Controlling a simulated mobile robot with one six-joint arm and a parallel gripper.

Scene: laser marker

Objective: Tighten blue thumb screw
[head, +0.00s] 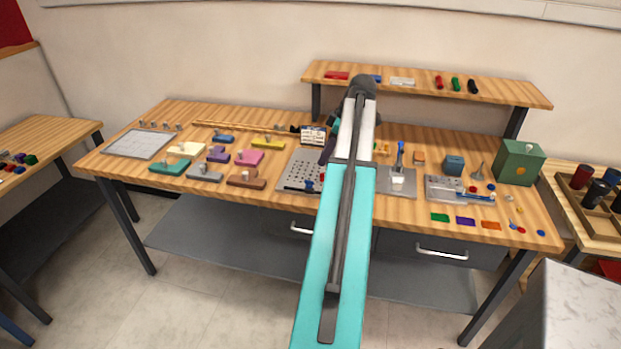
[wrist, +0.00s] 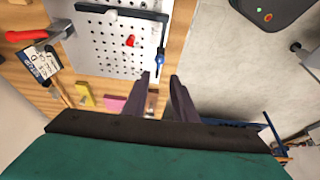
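A blue thumb screw (wrist: 160,60) stands at the edge of a perforated metal plate (wrist: 98,52) in the wrist view, beside a dark bar (wrist: 163,38). In the head view the blue screw (head: 309,185) shows at the front right of the plate (head: 290,181). My gripper (wrist: 165,78) has its two dark fingers apart with nothing between them. Its fingertips appear just below the blue screw in the wrist view; I cannot tell the gap in depth. In the head view my arm hides part of the bench, and the fingers are hard to make out.
A red knob (wrist: 131,40) is on the plate. A white card stand (head: 313,135) is behind the plate. Several coloured blocks, such as a pink one (head: 249,157), lie to the left. A metal plate with a blue-handled tool (head: 399,158) is to the right. A shelf (head: 430,87) runs along the back.

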